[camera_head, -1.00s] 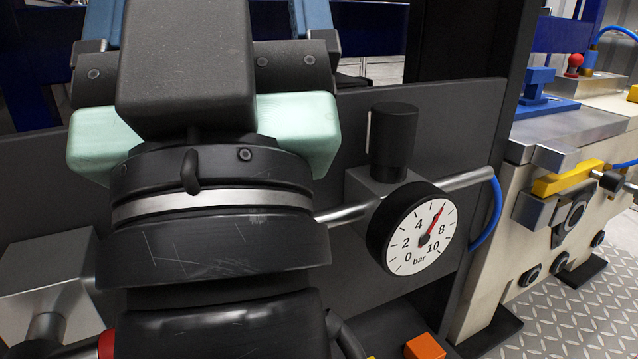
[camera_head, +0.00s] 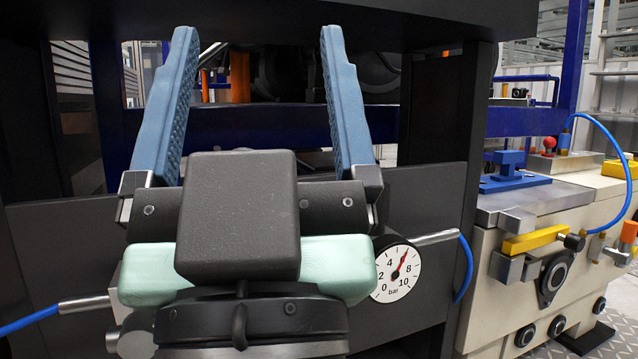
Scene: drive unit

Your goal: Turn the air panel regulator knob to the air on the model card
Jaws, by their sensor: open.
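My gripper (camera_head: 258,105) is open and empty in the head view, its two blue ridged fingers spread wide and pointing up. The white round pressure gauge (camera_head: 396,274) is on the dark panel (camera_head: 432,192), to the right of my gripper's body. It is marked in bar from 0 to 10, and its red needle points between 4 and 8, about at 6. The black regulator knob is hidden behind my gripper's body. I do not see a model card that I can read.
A blue beam (camera_head: 280,125) runs behind my fingers. Dark posts stand left and right of the panel.

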